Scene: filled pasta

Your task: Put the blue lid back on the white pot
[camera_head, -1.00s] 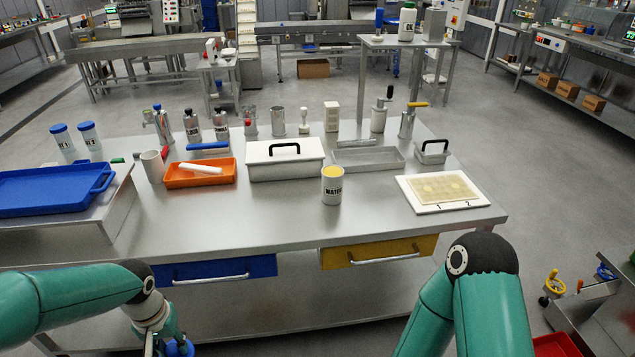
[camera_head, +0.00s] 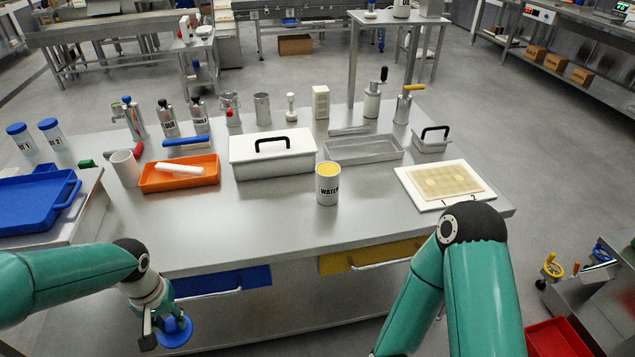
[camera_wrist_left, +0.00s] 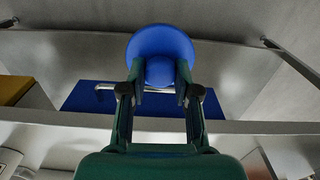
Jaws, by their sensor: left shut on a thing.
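A blue round lid (camera_head: 175,331) with a knob is held in my left gripper (camera_head: 160,328), in front of the table's near edge and below its top. In the left wrist view the two fingers (camera_wrist_left: 160,88) are shut on the knob of the lid (camera_wrist_left: 160,42).
A white box with a black handle (camera_head: 272,158) stands behind the pot. An orange tray (camera_head: 180,180), a white cup (camera_head: 125,168) and a blue tray (camera_head: 35,205) are to the left. A white board (camera_head: 445,185) lies to the right. Front table space is clear.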

